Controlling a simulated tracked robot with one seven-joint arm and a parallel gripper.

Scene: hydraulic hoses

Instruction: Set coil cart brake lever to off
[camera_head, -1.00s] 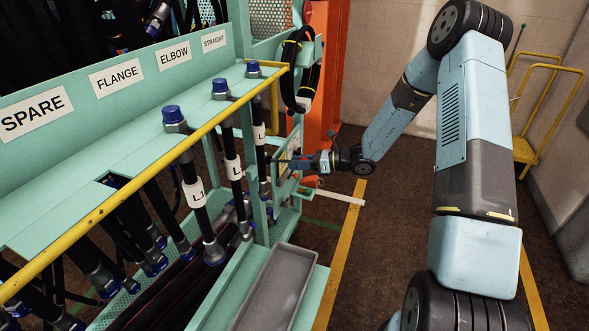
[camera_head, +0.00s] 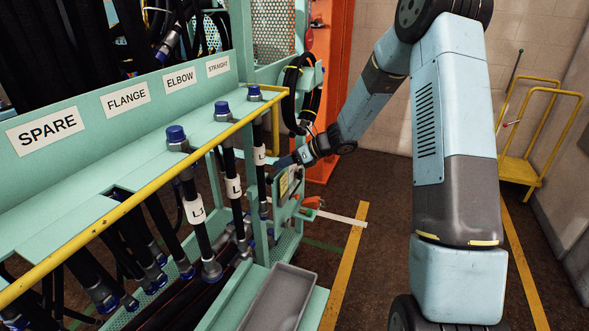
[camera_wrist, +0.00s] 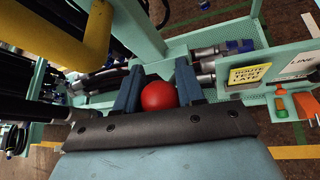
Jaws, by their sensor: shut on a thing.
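My gripper (camera_head: 288,161) is at the far end of the teal rack, beside its right end post. In the wrist view, its two dark blue fingers (camera_wrist: 158,92) stand either side of a red ball knob (camera_wrist: 158,97) and are shut on it. The knob looks like the lever's end, but the lever's shaft is hidden behind the gripper. No on or off marking for it can be read. In the head view the knob is hidden.
A plate with a yellow label (camera_wrist: 250,74) and an orange-and-green item (camera_wrist: 281,101) are right of the fingers. A yellow rail (camera_wrist: 97,35) is close at upper left. Labelled hoses (camera_head: 196,211) hang nearby. A yellow trolley (camera_head: 520,170) stands far right.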

